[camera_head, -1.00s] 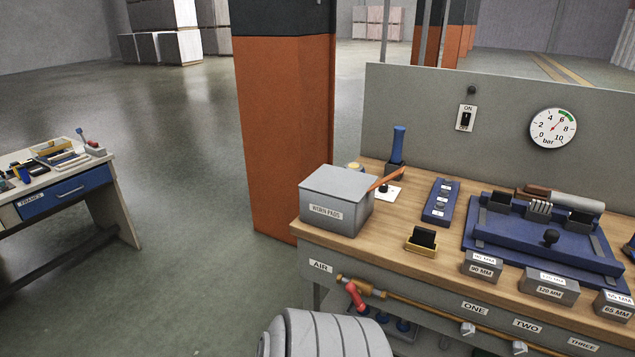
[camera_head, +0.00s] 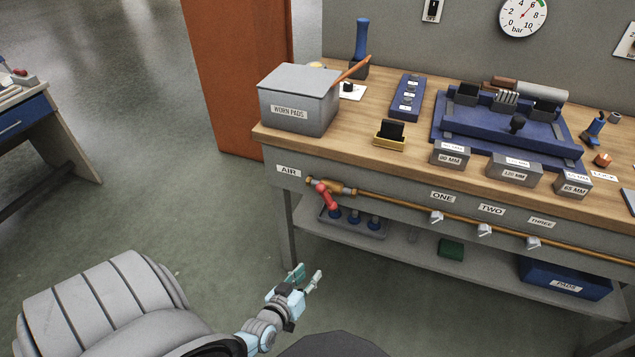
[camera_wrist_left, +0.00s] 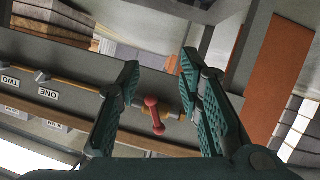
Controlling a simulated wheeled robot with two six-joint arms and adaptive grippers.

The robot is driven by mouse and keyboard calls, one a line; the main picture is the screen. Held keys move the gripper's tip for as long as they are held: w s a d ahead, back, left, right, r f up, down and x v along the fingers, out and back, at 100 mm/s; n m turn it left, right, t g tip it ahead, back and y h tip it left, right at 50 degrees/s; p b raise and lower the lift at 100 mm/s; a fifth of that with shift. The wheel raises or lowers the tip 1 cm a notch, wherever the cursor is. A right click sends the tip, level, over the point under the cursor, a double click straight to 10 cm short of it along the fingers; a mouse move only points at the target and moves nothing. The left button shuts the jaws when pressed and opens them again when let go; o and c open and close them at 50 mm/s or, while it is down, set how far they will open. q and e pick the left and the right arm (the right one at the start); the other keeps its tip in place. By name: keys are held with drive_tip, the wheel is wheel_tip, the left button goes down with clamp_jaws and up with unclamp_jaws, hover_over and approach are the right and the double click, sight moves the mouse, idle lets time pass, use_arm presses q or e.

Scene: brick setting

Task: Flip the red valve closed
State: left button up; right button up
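The red valve (camera_head: 328,198) is a red handle on the brass air pipe, below the AIR label on the bench front. In the head view the handle slants down and to the right from the pipe. In the left wrist view the red valve (camera_wrist_left: 154,115) shows between my two fingers, some way beyond them. My left gripper (camera_head: 307,278) is open and empty, lower and left of the valve in the head picture and apart from it. It also shows open in the left wrist view (camera_wrist_left: 160,78). My right gripper is not in view.
A brass pipe (camera_head: 400,206) runs along the bench front with several white taps. A grey WORN PADS box (camera_head: 298,98) stands on the bench's left corner. A lower shelf (camera_head: 410,250) holds blue-topped parts and a blue bin (camera_head: 565,281). Open floor lies left of the bench.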

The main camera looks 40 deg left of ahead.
sight(325, 200)
use_arm(q)
drive_tip(key=w+a+r+n+t+y+b, duration=0.1)
drive_tip(key=w+a+r+n+t+y, duration=0.15)
drive_tip(key=r, duration=0.25)
drive_tip(key=w+a+r+n+t+y, duration=0.1)
drive_tip(key=w+a+r+n, duration=0.15)
drive_tip(key=r, duration=0.35)
drive_tip(key=shift+m+h, duration=0.25)
drive_tip(key=shift+m, duration=0.25)
drive_tip(key=b+x, duration=0.1)
drive_tip(key=x, duration=0.3)
drive_tip(key=b+x, duration=0.2)
drive_tip(key=x, duration=0.2)
drive_tip(key=d+b+x, duration=0.1)
drive_tip(key=b+x, duration=0.1)
drive_tip(key=x, duration=0.3)
drive_tip(key=shift+w+f, duration=0.25)
drive_tip(key=shift+w+a, duration=0.1)
drive_tip(key=shift+w, duration=0.1)
drive_tip(key=shift+r, duration=0.1)
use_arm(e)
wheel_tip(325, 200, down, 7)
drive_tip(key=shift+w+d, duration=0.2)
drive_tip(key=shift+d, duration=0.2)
use_arm(q)
drive_tip(key=shift+c, duration=0.2)
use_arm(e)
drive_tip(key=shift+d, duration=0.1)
use_arm(q)
clamp_jaws()
